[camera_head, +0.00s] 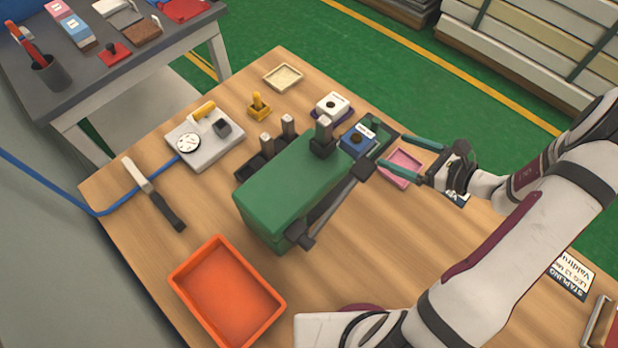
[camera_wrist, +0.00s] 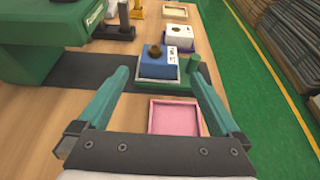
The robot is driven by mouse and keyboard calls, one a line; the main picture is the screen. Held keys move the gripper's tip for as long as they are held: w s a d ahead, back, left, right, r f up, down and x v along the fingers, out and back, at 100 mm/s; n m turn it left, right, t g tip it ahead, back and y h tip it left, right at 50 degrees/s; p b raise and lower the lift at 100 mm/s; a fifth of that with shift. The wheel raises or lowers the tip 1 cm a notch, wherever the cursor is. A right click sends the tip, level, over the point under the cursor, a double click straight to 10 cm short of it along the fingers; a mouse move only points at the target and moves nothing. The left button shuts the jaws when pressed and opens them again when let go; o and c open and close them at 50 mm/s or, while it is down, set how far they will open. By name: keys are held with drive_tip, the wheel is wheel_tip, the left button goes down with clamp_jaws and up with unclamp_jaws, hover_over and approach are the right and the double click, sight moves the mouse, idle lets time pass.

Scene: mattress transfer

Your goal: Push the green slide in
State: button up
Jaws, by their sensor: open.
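The green slide (camera_wrist: 165,86) sits on a dark strip beside the green machine (camera_head: 290,190), which also shows in the wrist view (camera_wrist: 40,45). A small green post (camera_wrist: 193,67) stands at the slide's right end in the wrist view. A blue block (camera_wrist: 158,64) with a round brown top and a white label rests on the slide, and it shows in the head view (camera_head: 356,141). My gripper (camera_head: 386,149) is open and empty, its teal fingers spread on either side of the slide's near edge. I cannot tell if a finger touches it.
A pink tray (camera_wrist: 174,118) lies below my gripper. A white block (camera_head: 333,105) sits on a purple base farther along. An orange bin (camera_head: 226,293), a grey plate with a dial (camera_head: 205,138) and a dark-handled tool (camera_head: 154,194) lie left. Bare wood lies in front of the machine.

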drive_tip(key=shift+c, duration=0.3)
drive_tip(key=a+n+g, duration=0.1)
drive_tip(key=n+g, duration=0.1)
drive_tip(key=s+a+n+g, duration=0.1)
drive_tip(key=a+n+g, duration=0.1)
drive_tip(key=n, duration=0.1)
drive_tip(key=s+a+n+g, duration=0.1)
drive_tip(key=a+n, duration=0.1)
drive_tip(key=n, duration=0.1)
drive_tip(key=shift+s+f+g, duration=0.1)
drive_tip(key=shift+f+g, duration=0.05)
drive_tip(key=shift+g, duration=0.25)
drive_tip(key=c, duration=0.5)
drive_tip(key=n+h, duration=0.1)
drive_tip(key=n, duration=0.1)
drive_tip(key=n+g+h, duration=0.1)
drive_tip(key=n, duration=0.1)
drive_tip(key=n+g+h, duration=0.1)
drive_tip(key=n+h, duration=0.1)
drive_tip(key=shift+d+r, duration=0.1)
drive_tip(key=shift+r, duration=0.2)
drive_tip(key=shift+c, duration=0.6)
drive_tip(key=n+t+h, duration=0.3)
drive_tip(key=n+h, duration=0.3)
drive_tip(key=n, duration=0.5)
approach(377, 121)
drive_tip(key=x, duration=0.9)
drive_tip(key=shift+f, duration=0.2)
drive_tip(key=shift+w+f, duration=0.3)
drive_tip(key=shift+f, duration=0.2)
